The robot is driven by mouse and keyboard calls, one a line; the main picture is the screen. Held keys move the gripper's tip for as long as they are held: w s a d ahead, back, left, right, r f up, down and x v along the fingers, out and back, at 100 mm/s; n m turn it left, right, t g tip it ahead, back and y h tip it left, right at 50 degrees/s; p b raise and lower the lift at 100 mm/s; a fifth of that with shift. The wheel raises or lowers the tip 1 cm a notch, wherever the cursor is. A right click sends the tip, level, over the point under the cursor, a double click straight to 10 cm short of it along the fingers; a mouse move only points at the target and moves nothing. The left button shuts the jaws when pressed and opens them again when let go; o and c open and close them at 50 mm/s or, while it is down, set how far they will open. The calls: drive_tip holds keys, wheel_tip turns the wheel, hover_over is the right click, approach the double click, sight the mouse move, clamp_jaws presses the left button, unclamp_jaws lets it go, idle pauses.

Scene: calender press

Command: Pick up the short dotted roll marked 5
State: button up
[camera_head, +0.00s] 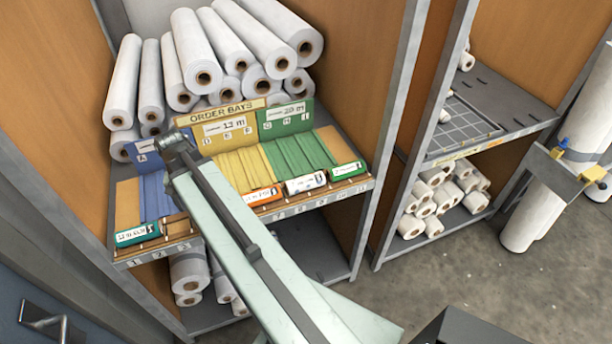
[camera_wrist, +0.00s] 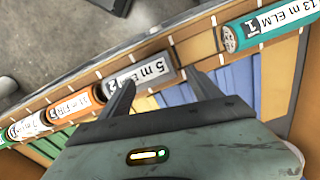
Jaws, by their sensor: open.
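In the wrist view a short grey roll (camera_wrist: 162,75) with a white label reading "5 m E…" lies on the front ledge of the order shelf. A dotted pattern on it is too blurred to tell. My gripper (camera_wrist: 160,80) is open. Its left finger overlaps the roll's label and its right finger is just past the roll's right end. I cannot tell whether either finger touches it. In the head view my arm covers that part of the ledge, so I do not see this roll or my gripper there.
Beside it in the wrist view are an orange roll (camera_wrist: 75,107) and a teal roll (camera_wrist: 262,28). The head view shows a white roll (camera_head: 305,183) and a green roll (camera_head: 348,170) further right on the ledge. Blue, yellow and green bays rise behind, with large white rolls stacked above.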

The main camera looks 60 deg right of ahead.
drive_tip(key=s+d+m, duration=0.2)
drive_tip(key=d, duration=0.2)
drive_tip(key=s+d+m, duration=0.2)
drive_tip(key=d, duration=0.3)
drive_tip(key=s+d+r+m+p, duration=0.1)
drive_tip(key=s+d+m, duration=0.1)
drive_tip(key=d, duration=0.2)
drive_tip(key=shift+d, duration=0.4)
drive_tip(key=s+d+m, duration=0.4)
drive_tip(key=s+d, duration=0.1)
drive_tip(key=d, duration=0.2)
drive_tip(key=r+m+p, duration=0.1)
drive_tip(key=m, duration=0.5)
hover_over(305, 178)
drive_tip(key=shift+d+r, duration=0.1)
drive_tip(key=shift+d, duration=0.05)
drive_tip(key=f+b, duration=0.8)
drive_tip(key=shift+s+a+f, duration=0.1)
drive_tip(key=shift+a+f, duration=0.05)
drive_tip(key=shift+a, duration=0.05)
drive_tip(key=shift+r, duration=0.2)
drive_tip(key=c, duration=1.5)
